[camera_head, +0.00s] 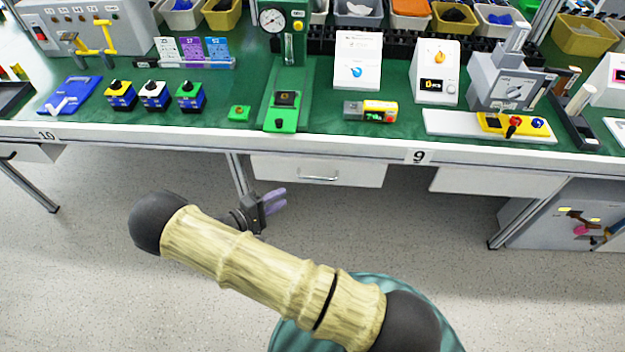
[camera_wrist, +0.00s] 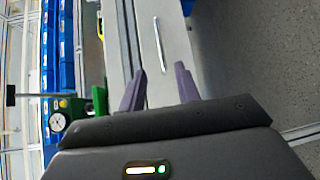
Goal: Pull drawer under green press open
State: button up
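The green press (camera_head: 285,60) with a round dial stands on the green bench top in the head view. It also shows at the left of the wrist view (camera_wrist: 75,118). The white drawer (camera_head: 347,174) with a metal bar handle (camera_head: 318,178) hangs under the bench edge, a little right of the press, and looks closed. My gripper (camera_head: 279,200) is below and left of the handle in the head view. In the wrist view its two purple fingers (camera_wrist: 160,88) are apart with nothing between them, and the drawer handle (camera_wrist: 159,45) lies beyond the fingertips, not touching them.
A bench leg (camera_head: 238,172) stands close to my gripper, left of the drawer. Another drawer (camera_head: 495,181) is at the right, with a grey cabinet (camera_head: 560,222) beside it. Small devices crowd the bench top (camera_head: 330,120). The floor before the bench is clear.

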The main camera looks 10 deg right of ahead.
jog(key=x, duration=1.3)
jog(key=shift+w, duration=0.1)
grip_shut()
